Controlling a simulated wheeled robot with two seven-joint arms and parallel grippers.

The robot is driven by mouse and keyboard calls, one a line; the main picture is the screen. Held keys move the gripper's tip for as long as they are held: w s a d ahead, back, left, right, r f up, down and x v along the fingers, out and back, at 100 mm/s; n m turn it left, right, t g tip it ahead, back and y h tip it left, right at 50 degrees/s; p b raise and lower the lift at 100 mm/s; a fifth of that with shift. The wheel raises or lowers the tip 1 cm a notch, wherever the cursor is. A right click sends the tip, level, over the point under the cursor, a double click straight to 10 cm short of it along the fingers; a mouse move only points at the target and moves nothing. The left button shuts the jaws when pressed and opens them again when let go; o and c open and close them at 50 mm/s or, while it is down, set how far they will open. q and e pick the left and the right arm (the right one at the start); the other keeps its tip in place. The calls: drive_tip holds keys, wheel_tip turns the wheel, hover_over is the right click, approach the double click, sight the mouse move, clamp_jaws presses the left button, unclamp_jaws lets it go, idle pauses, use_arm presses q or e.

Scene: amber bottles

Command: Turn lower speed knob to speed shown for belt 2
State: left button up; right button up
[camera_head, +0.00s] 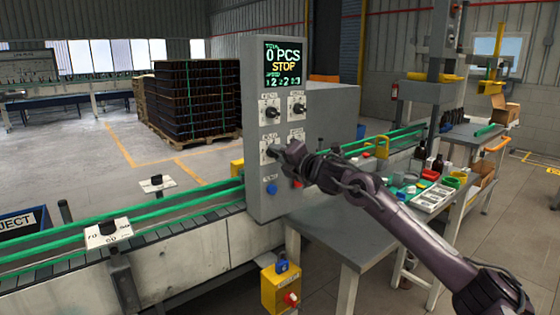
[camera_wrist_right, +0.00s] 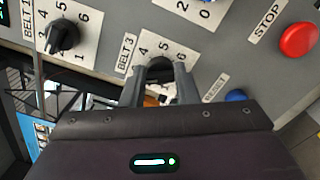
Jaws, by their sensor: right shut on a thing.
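The grey control panel (camera_head: 257,75) stands in the middle, with a lit screen (camera_head: 284,62) reading "0 PCS" and "STOP" above small speed digits that are hard to read. Below are knobs on white dial plates: upper left (camera_head: 271,113), upper right (camera_head: 298,109) and a lower pair. My right gripper (camera_head: 277,151) is at the lower left dial. In the wrist view my right gripper (camera_wrist_right: 159,80) is shut on the dark knob (camera_wrist_right: 160,67) beside the "BELT 3" label (camera_wrist_right: 125,53); its pointer is mostly hidden. The "BELT 1" knob (camera_wrist_right: 63,36) is free. My left gripper is out of view.
A blue button (camera_head: 271,188) and red STOP button (camera_wrist_right: 298,40) sit low on the panel, close to my gripper. A conveyor with green rails (camera_head: 150,212) passes by the panel.

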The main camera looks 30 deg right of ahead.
drive_tip(key=shift+a+f+n+b, duration=0.1)
drive_tip(key=shift+n+b, duration=0.45)
drive_tip(key=shift+n, duration=1.7)
drive_tip(key=shift+a+f+n+b, duration=0.1)
drive_tip(key=shift+n+b, duration=0.45)
drive_tip(key=shift+n, duration=1.7)
drive_tip(key=o, duration=1)
drive_tip(key=shift+r, duration=0.1)
drive_tip(key=shift+c, duration=0.2)
drive_tip(key=shift+d+r, duration=0.1)
drive_tip(key=s+b, duration=0.4)
drive_tip(key=s, duration=0.3)
drive_tip(key=shift+s+d, duration=0.25)
drive_tip(key=shift+s, duration=0.15)
